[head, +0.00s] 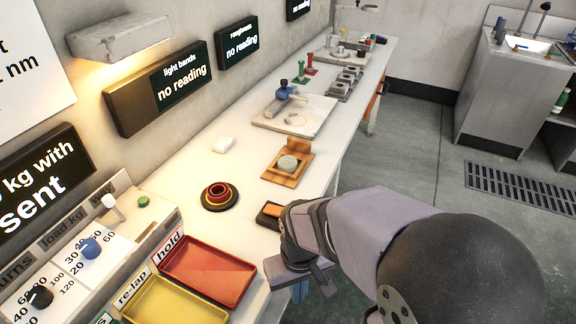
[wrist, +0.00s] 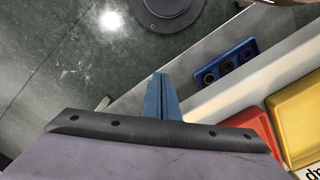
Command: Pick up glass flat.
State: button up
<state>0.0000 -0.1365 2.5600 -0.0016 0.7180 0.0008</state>
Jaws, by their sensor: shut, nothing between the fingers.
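A pale grey-green round disc (head: 288,163), which looks like the glass flat, lies on a wooden stand (head: 272,178) on the bench in the head view. It is not seen in the wrist view. My gripper (head: 300,291) is low at the front edge of the bench, nearer than the disc and apart from it, right of the red tray. Its blue fingers (wrist: 162,78) are shut together and empty in the wrist view. My own arm hides part of the bench front in the head view.
Red (head: 211,268) and yellow (head: 162,301) trays stand at the bench front, marked hold and re-lap. A dark-red ringed part (head: 219,196) sits left of the wooden stand. A dark box with an orange top (head: 271,211) lies close by my arm. A pale plate (head: 296,116) lies behind.

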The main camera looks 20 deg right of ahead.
jog(key=o, duration=1.2)
